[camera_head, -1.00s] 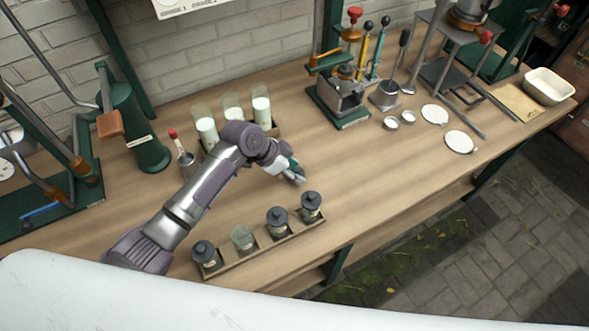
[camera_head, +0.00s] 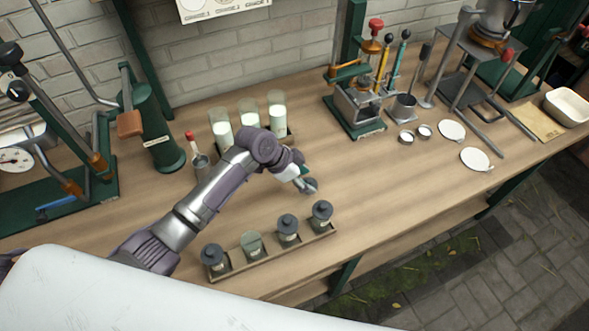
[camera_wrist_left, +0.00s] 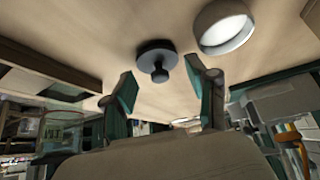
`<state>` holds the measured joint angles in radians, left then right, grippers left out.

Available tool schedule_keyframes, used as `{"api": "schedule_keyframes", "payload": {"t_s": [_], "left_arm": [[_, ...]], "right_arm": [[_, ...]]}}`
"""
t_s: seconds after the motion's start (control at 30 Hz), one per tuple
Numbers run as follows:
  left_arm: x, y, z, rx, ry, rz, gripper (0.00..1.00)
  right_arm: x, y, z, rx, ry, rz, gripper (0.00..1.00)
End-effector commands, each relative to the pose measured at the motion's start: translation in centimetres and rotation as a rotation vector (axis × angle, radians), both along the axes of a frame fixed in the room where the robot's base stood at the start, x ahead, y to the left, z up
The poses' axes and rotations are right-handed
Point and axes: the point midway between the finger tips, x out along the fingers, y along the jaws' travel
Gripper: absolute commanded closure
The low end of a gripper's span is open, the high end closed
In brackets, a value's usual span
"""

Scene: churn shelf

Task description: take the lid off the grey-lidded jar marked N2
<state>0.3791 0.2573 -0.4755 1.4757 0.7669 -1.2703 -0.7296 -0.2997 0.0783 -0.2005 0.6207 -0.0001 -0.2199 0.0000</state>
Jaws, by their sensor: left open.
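A wooden tray (camera_head: 270,256) near the front edge holds a row of small jars. Dark grey lids sit on the left jar (camera_head: 212,257), the third jar (camera_head: 288,230) and the right jar (camera_head: 322,214). The second jar (camera_head: 252,244) shows clear glass and no dark lid. Their marks are too small to read. A dark lid with a knob lies on the table in the left wrist view (camera_wrist_left: 157,60); it also shows in the head view (camera_head: 310,186). My left gripper (camera_head: 303,180) is open beside it, fingers apart and empty. My right gripper is not in view.
Milk-filled glasses (camera_head: 249,114) stand in a rack behind my left arm. A green-based press (camera_head: 358,110) and white discs (camera_head: 475,158) are further right. A pale round cup (camera_wrist_left: 223,27) shows near the lid. The table right of the tray is clear.

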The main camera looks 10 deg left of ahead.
Motion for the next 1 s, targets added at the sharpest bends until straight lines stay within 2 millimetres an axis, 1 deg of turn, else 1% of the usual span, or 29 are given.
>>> {"api": "schedule_keyframes", "payload": {"t_s": [0.3, 0.4, 0.5, 0.6, 0.8, 0.87, 1.0], "left_arm": [[-1.5, 3.4, 5.6, 0.001, -0.005, 0.0, 0.42], [-1.9, 4.2, 7.1, 0.002, -0.004, -0.001, 0.42], [-2.2, 4.8, 8.2, 0.0, -0.002, 0.0, 0.42], [-2.4, 5.2, 8.9, 0.001, -0.001, 0.0, 0.42], [-2.5, 5.3, 9.2, 0.0, 0.001, -0.001, 0.42], [-2.5, 5.3, 9.6, 0.0, 0.001, -0.001, 0.42], [-2.5, 5.3, 12.0, 0.0, 0.0, 0.0, 0.42]], "right_arm": [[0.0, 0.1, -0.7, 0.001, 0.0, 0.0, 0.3], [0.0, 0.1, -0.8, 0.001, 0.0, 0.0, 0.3], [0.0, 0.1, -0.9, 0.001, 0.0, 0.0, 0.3], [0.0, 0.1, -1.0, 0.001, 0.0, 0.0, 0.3], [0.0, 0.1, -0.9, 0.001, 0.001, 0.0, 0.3], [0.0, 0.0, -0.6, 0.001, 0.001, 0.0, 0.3], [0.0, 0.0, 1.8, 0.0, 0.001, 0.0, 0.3]]}}
